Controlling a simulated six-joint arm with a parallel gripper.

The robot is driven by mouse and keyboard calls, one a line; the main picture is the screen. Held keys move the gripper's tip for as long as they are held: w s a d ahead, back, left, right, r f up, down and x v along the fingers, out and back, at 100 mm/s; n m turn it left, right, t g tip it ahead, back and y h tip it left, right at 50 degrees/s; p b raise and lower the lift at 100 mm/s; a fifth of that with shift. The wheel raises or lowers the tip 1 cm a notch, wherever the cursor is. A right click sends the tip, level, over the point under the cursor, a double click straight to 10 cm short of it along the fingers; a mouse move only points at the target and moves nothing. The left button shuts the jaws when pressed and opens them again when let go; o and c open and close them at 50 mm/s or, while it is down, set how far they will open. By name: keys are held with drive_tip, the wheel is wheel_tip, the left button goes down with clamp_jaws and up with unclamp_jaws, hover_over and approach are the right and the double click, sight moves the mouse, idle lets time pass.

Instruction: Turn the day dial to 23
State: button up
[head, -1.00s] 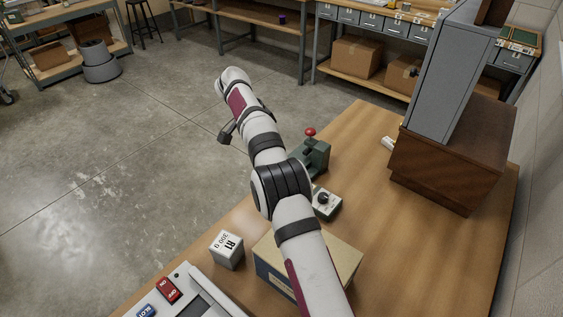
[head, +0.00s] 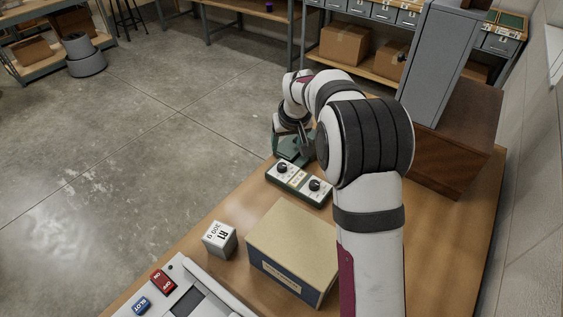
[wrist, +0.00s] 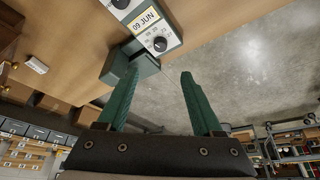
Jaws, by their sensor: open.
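The date unit (head: 299,182) is a pale box with two black knobs on the bench. In the wrist view its window (wrist: 146,19) reads 09 JUN. One knob (wrist: 160,43) has small figures around it, too small to read surely; the other knob (wrist: 120,4) is cut by the top edge. In the head view the two knobs are the far-left knob (head: 282,168) and the near-right knob (head: 314,185). My gripper (wrist: 159,71) is open and empty, its green fingers apart, pointing toward the unit without visibly touching the knobs. My arm partly hides the gripper in the head view.
A green device (head: 290,150) stands just beyond the unit, partly behind my arm. A wooden cabinet (head: 455,140) stands right.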

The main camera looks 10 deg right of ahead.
sight(282, 165)
drive_tip(key=x, duration=1.4)
drive_tip(key=shift+f, duration=0.35)
clamp_jaws()
